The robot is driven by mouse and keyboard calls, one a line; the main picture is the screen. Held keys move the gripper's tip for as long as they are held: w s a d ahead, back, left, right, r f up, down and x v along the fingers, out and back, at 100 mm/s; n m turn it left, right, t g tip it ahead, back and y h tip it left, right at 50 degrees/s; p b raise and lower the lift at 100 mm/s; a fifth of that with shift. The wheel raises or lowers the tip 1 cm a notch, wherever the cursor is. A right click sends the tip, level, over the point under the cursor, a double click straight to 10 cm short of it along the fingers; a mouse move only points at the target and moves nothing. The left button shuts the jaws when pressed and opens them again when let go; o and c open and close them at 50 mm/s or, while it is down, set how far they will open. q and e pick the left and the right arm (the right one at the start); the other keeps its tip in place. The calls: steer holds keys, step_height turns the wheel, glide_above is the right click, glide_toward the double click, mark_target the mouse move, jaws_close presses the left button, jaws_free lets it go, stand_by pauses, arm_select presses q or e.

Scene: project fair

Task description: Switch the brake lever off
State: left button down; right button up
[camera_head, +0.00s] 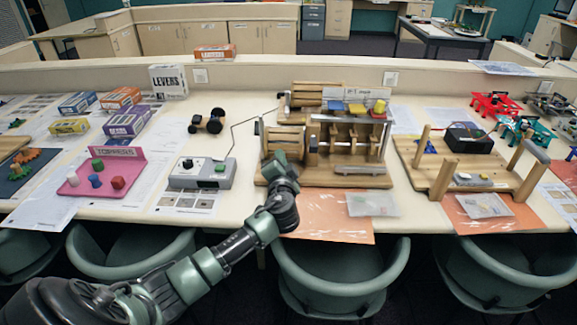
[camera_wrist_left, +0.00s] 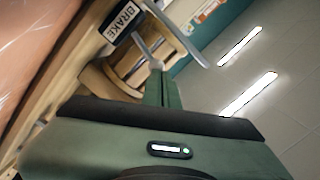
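A wooden lever machine (camera_head: 335,176) stands on the long table, with rollers, a metal rail and wooden posts. In the left wrist view a BRAKE label (camera_wrist_left: 119,20) is fixed to its wood. A thin grey metal rod (camera_wrist_left: 146,47), which may be the brake lever, stands beside the label. My left gripper (camera_head: 280,163) is at the machine's front left corner and hides part of it. In the left wrist view its narrow green finger part (camera_wrist_left: 164,88) reaches up close to the rod; I cannot tell whether they touch. My right gripper is not in view.
Another wooden rig (camera_head: 437,182) stands to the right. Green chairs (camera_head: 335,270) line the table's front edge.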

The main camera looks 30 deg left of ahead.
arm_select(q)
steer(key=shift+s+a+n+h+b, duration=0.2)
steer(key=shift+a+n+b, duration=0.25)
steer(key=shift+n, duration=0.3)
steer(key=shift+s+a+n+h+b, duration=0.1)
steer(key=shift+s+a+n+b, duration=0.25)
steer(key=shift+n+b, duration=0.3)
steer(key=shift+s+a+n+h+b, duration=0.1)
steer(key=shift+s+a+n+b, duration=0.1)
steer(key=shift+a+n+b, duration=0.45)
steer(key=shift+s+n, duration=0.15)
steer(key=shift+n, duration=0.4)
steer(key=shift+r, duration=0.1)
